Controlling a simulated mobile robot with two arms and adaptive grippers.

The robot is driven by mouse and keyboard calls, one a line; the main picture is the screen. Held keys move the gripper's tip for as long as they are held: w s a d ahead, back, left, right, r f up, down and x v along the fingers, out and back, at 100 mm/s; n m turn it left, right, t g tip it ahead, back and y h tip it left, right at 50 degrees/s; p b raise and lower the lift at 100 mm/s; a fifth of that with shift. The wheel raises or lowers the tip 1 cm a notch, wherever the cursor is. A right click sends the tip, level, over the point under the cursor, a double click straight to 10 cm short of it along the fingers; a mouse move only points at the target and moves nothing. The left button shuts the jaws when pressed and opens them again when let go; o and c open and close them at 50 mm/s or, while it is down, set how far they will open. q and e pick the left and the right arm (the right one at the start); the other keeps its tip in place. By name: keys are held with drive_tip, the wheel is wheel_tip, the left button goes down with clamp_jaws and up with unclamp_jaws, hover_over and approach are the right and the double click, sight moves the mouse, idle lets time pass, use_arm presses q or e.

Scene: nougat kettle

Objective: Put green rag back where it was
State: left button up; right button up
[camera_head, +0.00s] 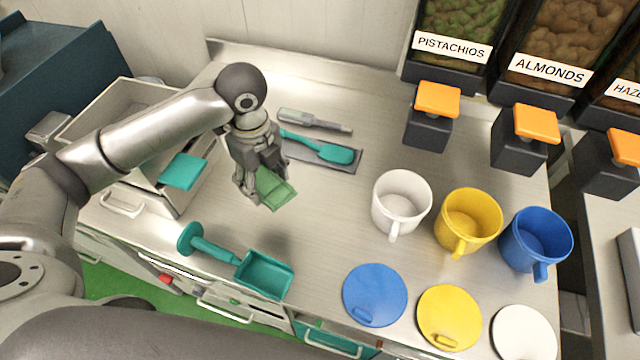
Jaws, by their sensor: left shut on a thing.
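The green rag (277,189) is a small folded cloth in the head view, left of the middle of the steel counter. My left gripper (262,192) comes in from the left, points down and is shut on the rag, hiding its left part. I cannot tell whether the rag touches the counter or hangs just above it. My right gripper is not in view.
A grey tray (342,163) with a teal spatula (322,148) lies behind the rag; a teal scoop (262,274) lies in front. White (400,200), yellow (468,222) and blue (535,243) mugs stand right, their lids nearer. Dispensers line the back right.

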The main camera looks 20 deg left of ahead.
use_arm(q)
drive_tip(key=w+d+f+p, duration=0.1)
drive_tip(key=w+d+f, duration=0.1)
drive_tip(key=w+d, duration=0.25)
drive_tip(key=p, duration=0.2)
hover_over(319, 199)
drive_tip(key=f, duration=0.5)
drive_tip(key=shift+s+a+f, duration=0.25)
drive_tip(key=shift+a+f, duration=0.1)
drive_tip(key=shift+a, duration=0.05)
drive_tip(key=shift+w+d+f, duration=0.3)
drive_tip(key=shift+d+f, duration=0.05)
drive_tip(key=shift+f, duration=0.3)
wheel_tip(319, 199, down, 2)
drive_tip(key=shift+f, duration=0.55)
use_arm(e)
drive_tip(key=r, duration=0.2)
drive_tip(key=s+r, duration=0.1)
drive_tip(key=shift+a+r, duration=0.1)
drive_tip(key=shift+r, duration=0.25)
use_arm(q)
drive_tip(key=shift+f, duration=0.1)
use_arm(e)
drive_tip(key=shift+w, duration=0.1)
use_arm(q)
drive_tip(key=o, duration=0.9)
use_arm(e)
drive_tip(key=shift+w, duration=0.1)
